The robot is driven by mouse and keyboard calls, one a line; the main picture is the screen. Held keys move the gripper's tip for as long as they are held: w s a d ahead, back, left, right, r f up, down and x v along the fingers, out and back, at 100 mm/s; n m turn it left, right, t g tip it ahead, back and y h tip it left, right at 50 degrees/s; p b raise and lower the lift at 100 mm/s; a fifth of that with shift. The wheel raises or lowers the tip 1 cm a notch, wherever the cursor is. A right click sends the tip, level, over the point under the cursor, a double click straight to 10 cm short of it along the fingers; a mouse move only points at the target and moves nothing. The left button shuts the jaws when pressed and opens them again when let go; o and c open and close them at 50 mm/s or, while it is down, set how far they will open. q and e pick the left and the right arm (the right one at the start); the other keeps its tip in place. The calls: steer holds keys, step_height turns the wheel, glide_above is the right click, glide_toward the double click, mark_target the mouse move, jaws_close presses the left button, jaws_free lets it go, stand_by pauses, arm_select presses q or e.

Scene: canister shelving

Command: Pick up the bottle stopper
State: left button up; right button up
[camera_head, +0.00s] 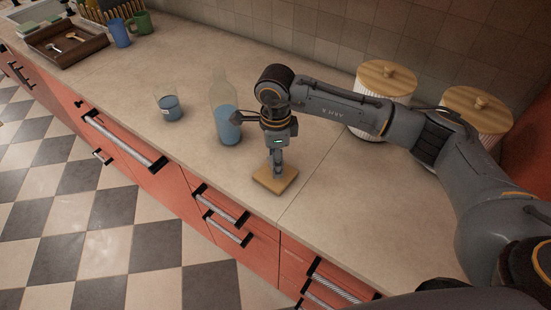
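My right gripper (277,173) points straight down over a small square wooden board (264,184) on the counter. Its fingers look close together just above or at the board. I cannot make out a bottle stopper; it may be hidden by the fingers. A clear glass bottle (227,127) with blue liquid in its lower part stands upright just left of the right gripper. My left gripper is not in view.
A glass (168,104) with blue liquid stands left of the bottle. Two ribbed canisters with wooden lids (387,78) (479,104) stand by the wall behind my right arm. Blue (119,33) and green (142,22) mugs and a brown tray (65,59) are far left. The front counter (345,215) is clear.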

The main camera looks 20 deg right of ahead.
steer(key=shift+f, duration=0.75)
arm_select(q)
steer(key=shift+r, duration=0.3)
arm_select(e)
steer(key=shift+f, duration=0.1)
steer(key=c, duration=1)
steer(key=shift+o, duration=0.2)
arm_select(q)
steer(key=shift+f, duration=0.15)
